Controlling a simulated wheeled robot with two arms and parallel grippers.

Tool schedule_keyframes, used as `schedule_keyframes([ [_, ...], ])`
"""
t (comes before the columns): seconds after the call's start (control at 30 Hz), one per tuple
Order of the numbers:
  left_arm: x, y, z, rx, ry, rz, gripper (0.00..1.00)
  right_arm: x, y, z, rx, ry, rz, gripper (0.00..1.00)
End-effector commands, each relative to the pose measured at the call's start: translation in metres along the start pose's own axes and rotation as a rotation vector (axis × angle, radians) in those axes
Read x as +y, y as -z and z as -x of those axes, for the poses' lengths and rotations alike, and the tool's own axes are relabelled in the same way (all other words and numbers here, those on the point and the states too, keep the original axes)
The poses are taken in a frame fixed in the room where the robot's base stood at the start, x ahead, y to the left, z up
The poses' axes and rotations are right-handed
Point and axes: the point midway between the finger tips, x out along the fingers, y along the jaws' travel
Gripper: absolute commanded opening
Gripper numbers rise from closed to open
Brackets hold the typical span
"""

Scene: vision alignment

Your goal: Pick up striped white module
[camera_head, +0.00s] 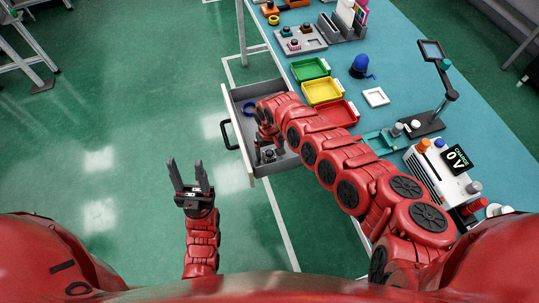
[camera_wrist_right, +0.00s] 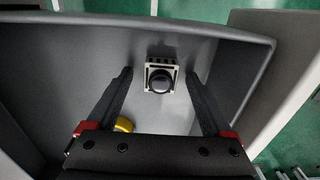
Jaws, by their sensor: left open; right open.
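A small module (camera_wrist_right: 160,76) with a white square frame and a dark round top sits in the grey drawer (camera_wrist_right: 62,45), near one wall. In the right wrist view it lies between and just beyond the fingertips of my right gripper (camera_wrist_right: 160,78), with gaps on both sides. My right gripper is open and reaches down into the drawer. In the head view the module (camera_head: 268,154) shows small and dark near the drawer's front end, partly hidden by the gripper. My left gripper (camera_head: 186,166) is open and empty over the floor, left of the drawer.
The open drawer (camera_head: 236,94) has a black handle (camera_head: 228,134) and also holds a blue ring (camera_head: 249,108). A yellow round thing (camera_wrist_right: 123,125) is partly hidden behind my gripper. Green (camera_head: 309,69), yellow (camera_head: 322,91) and red (camera_head: 343,112) trays stand on the blue table.

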Motion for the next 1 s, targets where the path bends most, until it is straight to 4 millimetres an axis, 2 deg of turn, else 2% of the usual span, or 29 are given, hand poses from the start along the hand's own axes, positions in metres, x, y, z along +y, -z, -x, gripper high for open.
schedule_keyframes([
  [0.07, 0.000, 0.000, 0.000, 0.000, 0.000, 0.000, 0.50, 0.000, 0.000, 0.000, 0.000, 0.000, 0.000, 0.83],
  [0.53, 0.000, 0.000, 0.000, 0.000, 0.000, 0.000, 0.50, 0.000, 0.000, 0.000, 0.001, 0.001, 0.000, 0.00],
  [0.83, 0.000, 0.000, 0.000, 0.000, 0.000, 0.000, 0.50, 0.000, 0.000, 0.002, 0.001, 0.001, -0.001, 0.00],
  [1.0, 0.000, 0.001, -0.003, 0.000, 0.000, 0.000, 0.50, 0.000, 0.001, 0.015, 0.003, 0.003, -0.001, 0.00],
])
